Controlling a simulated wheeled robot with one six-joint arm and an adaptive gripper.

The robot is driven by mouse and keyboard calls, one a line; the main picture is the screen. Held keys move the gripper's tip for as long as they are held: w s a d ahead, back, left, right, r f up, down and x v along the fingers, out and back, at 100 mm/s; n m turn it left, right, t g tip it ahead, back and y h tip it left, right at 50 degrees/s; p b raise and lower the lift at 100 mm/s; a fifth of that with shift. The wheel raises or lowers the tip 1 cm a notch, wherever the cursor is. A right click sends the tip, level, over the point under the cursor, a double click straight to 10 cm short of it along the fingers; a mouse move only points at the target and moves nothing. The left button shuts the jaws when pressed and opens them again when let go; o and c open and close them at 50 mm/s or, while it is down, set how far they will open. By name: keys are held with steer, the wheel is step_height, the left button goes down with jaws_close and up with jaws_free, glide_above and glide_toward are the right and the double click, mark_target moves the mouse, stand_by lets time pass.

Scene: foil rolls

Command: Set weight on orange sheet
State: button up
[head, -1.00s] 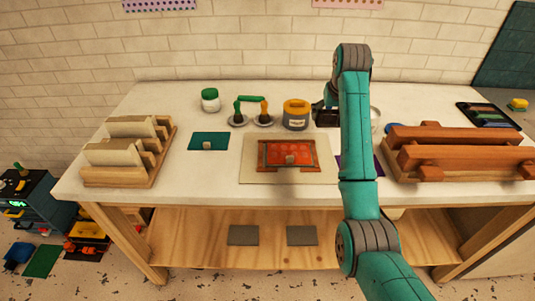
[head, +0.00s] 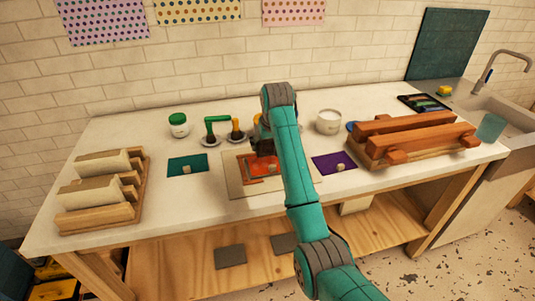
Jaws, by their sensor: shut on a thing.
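The orange sheet (head: 262,168) lies in a brown frame on a pale board (head: 239,189) in the middle of the table. My gripper (head: 265,147) is low over the far part of the sheet and partly hidden by my arm. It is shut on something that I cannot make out. A small beige block sits on the teal sheet (head: 180,161) to the left, and another on the purple sheet (head: 325,160) to the right. My arm hides the right part of the orange sheet, so I cannot tell whether a block lies there.
Behind stand a green-lidded jar (head: 179,125), brushes with green and amber handles (head: 235,130), a mostly hidden yellow jar and a white pot (head: 328,121). A wooden rack (head: 98,190) stands left, reddish-brown beams (head: 415,140) right.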

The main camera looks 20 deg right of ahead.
mark_target(270, 149)
steer(key=shift+d+f, duration=0.1)
steer(key=shift+f, duration=1.7)
steer(key=o, duration=1.6)
steer(key=shift+f, duration=0.25)
steer(key=shift+c, duration=0.2)
steer(key=shift+r, duration=0.1)
steer(key=v, duration=1.2)
